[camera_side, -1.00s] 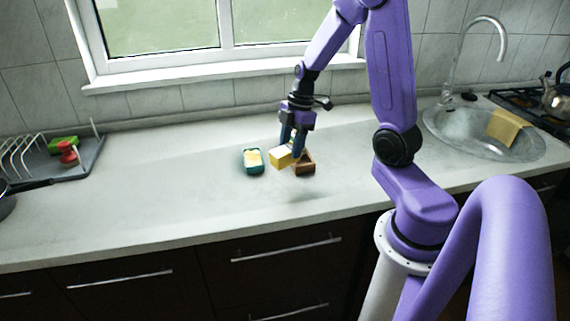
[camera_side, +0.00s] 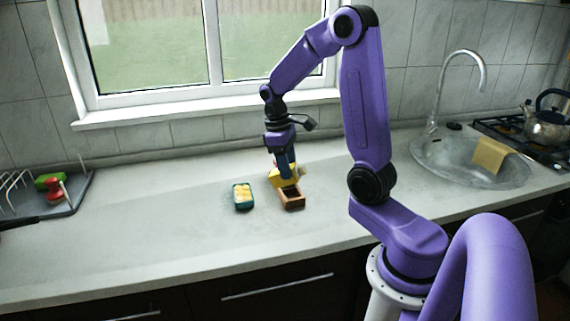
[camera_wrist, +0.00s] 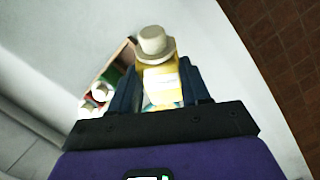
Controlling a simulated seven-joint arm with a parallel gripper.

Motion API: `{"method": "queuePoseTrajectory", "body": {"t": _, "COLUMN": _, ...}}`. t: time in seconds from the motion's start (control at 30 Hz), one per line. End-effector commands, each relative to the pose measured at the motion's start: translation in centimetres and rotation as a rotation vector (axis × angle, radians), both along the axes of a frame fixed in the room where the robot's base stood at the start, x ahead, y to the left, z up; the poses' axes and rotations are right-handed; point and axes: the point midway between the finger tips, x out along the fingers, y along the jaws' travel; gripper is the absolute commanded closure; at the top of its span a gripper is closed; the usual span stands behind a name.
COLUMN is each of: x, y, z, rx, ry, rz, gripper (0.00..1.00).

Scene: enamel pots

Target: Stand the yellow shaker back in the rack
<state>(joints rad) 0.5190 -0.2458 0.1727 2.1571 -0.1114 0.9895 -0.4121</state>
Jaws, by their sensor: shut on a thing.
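My gripper (camera_side: 284,170) points down over the counter, its fingers on either side of the yellow shaker (camera_side: 280,180). In the wrist view, the yellow shaker (camera_wrist: 162,85) sits between my fingers (camera_wrist: 160,90), its cream knobbed cap (camera_wrist: 154,42) toward the top of the picture. The shaker looks tilted in the side view. It appears just above or behind the small brown wooden rack (camera_side: 292,202); I cannot tell whether they touch.
A grey dish drainer (camera_side: 70,200) with red and green items is at far left. The sink (camera_side: 440,155) and kettle (camera_side: 547,127) are at right. The front counter is clear.

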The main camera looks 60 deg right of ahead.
Motion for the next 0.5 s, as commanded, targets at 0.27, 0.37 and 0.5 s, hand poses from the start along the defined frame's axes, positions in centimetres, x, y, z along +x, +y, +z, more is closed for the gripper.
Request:
{"method": "queuePoseTrajectory", "body": {"t": 0.27, "x": -0.2, "y": -1.3, "z": -0.3, "rx": 0.03, "ry": 0.244, "rz": -0.647, "gripper": 0.82}}
{"method": "queuePoseTrajectory", "body": {"t": 0.37, "x": -0.2, "y": -2.0, "z": -0.3, "rx": 0.099, "ry": 0.356, "rz": -0.948, "gripper": 0.82}}
{"method": "queuePoseTrajectory", "body": {"t": 0.5, "x": -0.3, "y": -3.0, "z": -0.1, "rx": 0.256, "ry": 0.495, "rz": -1.343, "gripper": 0.82}}
